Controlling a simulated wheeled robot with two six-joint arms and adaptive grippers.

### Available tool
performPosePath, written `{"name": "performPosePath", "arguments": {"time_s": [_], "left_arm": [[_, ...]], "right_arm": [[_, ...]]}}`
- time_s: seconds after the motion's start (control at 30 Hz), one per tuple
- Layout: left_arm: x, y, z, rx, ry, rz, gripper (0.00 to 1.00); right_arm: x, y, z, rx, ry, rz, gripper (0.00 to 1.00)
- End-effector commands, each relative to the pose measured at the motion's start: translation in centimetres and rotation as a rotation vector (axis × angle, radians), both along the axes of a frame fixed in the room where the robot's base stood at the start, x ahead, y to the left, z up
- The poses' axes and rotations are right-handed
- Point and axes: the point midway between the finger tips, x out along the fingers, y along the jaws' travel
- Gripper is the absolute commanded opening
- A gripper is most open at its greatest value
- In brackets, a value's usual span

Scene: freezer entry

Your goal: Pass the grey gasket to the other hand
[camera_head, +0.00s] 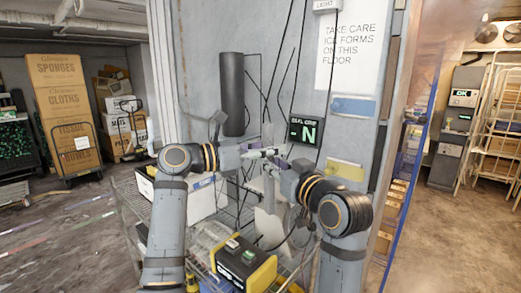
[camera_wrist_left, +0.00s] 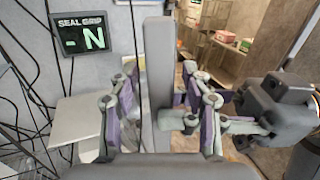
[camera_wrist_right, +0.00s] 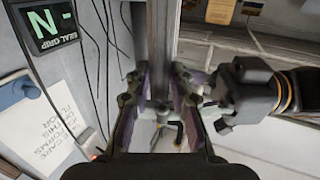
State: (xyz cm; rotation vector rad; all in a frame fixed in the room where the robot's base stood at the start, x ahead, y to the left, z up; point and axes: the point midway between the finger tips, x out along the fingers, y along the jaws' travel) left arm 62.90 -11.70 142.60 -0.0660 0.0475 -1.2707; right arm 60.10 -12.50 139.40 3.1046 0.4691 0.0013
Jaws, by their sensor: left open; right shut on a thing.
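The grey gasket is a long straight bar. In the left wrist view the gasket (camera_wrist_left: 158,70) stands upright between the spread fingers of my left gripper (camera_wrist_left: 160,90), with some room at its right side. In the right wrist view the gasket (camera_wrist_right: 162,40) runs down between the fingers of my right gripper (camera_wrist_right: 161,82), which is shut on it. In the head view my left gripper (camera_head: 262,153) and my right gripper (camera_head: 277,166) are close together at the middle. There the gasket is hard to tell from the grey wall and the fingers.
A wire cart (camera_head: 212,232) stands below my grippers, with a white box and a yellow-black case (camera_head: 245,262). A dark cylinder (camera_head: 232,95), hanging cables and a display with a green N (camera_head: 305,130) are at the grey wall behind. Stacked cartons (camera_head: 62,110) stand far left.

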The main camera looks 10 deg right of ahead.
Motion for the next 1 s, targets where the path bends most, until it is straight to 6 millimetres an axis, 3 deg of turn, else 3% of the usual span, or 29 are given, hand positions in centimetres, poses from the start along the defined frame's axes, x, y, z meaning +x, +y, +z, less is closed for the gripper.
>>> {"name": "performPosePath", "arguments": {"time_s": [0.17, 0.5, 0.6, 0.63, 0.8, 1.0], "left_arm": [[0.00, 0.02, 0.00, 0.000, 0.000, 0.000, 0.47], [0.01, 0.06, -0.02, 0.000, 0.000, 0.001, 0.01], [0.02, 0.07, -0.02, 0.000, 0.000, 0.001, 0.00], [0.01, 0.07, 0.01, 0.000, 0.000, 0.001, 0.00], [0.00, 0.06, 0.01, 0.000, 0.000, 0.001, 0.00], [0.00, 0.06, 0.01, 0.000, 0.000, 0.001, 0.00]], "right_arm": [[-0.01, 0.00, 0.04, 0.000, -0.001, 0.000, 0.00], [-0.01, 0.00, 0.04, 0.000, -0.001, 0.000, 0.00], [-0.01, 0.00, 0.04, 0.000, -0.001, 0.000, 0.00], [-0.01, 0.00, 0.04, 0.000, -0.001, 0.000, 0.24], [-0.01, 0.00, 0.03, 0.000, -0.001, 0.000, 0.47], [-0.01, 0.00, 0.02, 0.000, 0.000, 0.000, 0.48]]}}
